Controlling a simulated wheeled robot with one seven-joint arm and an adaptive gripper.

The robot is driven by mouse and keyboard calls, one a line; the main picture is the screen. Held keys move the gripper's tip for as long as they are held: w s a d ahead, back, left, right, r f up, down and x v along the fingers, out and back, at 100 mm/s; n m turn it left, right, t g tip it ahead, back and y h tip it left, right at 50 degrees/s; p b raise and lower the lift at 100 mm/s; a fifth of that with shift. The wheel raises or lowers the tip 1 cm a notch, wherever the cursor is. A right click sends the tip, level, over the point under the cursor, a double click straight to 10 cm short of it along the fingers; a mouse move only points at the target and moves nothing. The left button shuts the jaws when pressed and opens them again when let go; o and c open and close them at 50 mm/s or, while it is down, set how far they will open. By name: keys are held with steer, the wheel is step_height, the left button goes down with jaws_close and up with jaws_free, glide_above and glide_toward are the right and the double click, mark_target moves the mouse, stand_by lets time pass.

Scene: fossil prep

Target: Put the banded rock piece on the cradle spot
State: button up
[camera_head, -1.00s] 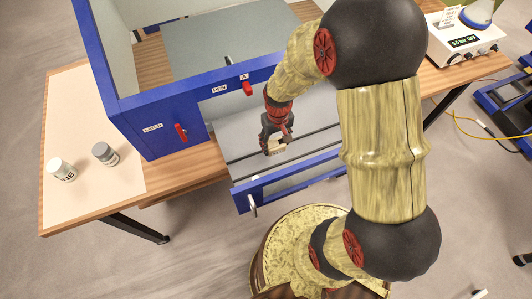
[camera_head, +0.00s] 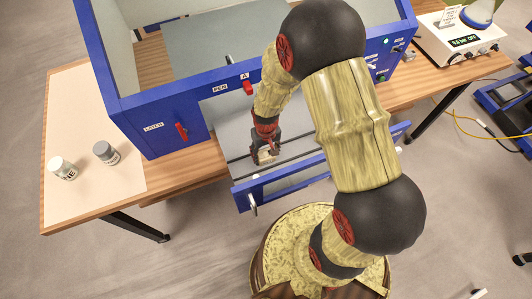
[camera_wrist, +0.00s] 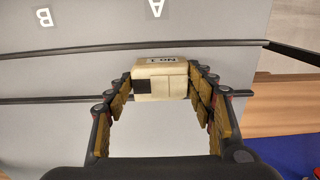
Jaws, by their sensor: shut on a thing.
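My gripper (camera_head: 264,150) is over the grey pulled-out tray (camera_head: 232,122) of the blue cabinet. It is shut on a small cream block (camera_wrist: 152,86), which also shows small between the fingers in the head view (camera_head: 266,156). In the wrist view the block has a dark square on its left face and the marking "No 1", upside down, on top. The fingers (camera_wrist: 164,84) press on its two sides. No cradle spot can be made out.
Dark rails (camera_wrist: 60,98) cross the grey surface, with upside-down letters A (camera_wrist: 155,7) and B (camera_wrist: 44,17). The blue cabinet (camera_head: 165,130) walls stand around the work area. Two jars (camera_head: 62,168) (camera_head: 106,153) stand on the table at left. A display device (camera_head: 455,42) stands at right.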

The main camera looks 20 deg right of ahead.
steer(key=shift+f, duration=0.2)
steer(key=o, duration=1.6)
steer(key=shift+c, duration=0.2)
steer(key=shift+r, duration=0.15)
step_height(320, 180, up, 12)
step_height(320, 180, up, 14)
steer(key=t, duration=0.2)
glide_above(266, 154)
steer(key=s, duration=0.2)
steer(key=s+r+t, duration=0.3)
steer(key=s+r, duration=0.9)
steer(key=r, duration=0.1)
steer(key=shift+r+t, duration=0.3)
steer(key=shift+r, duration=0.05)
steer(key=shift+s+f, duration=0.1)
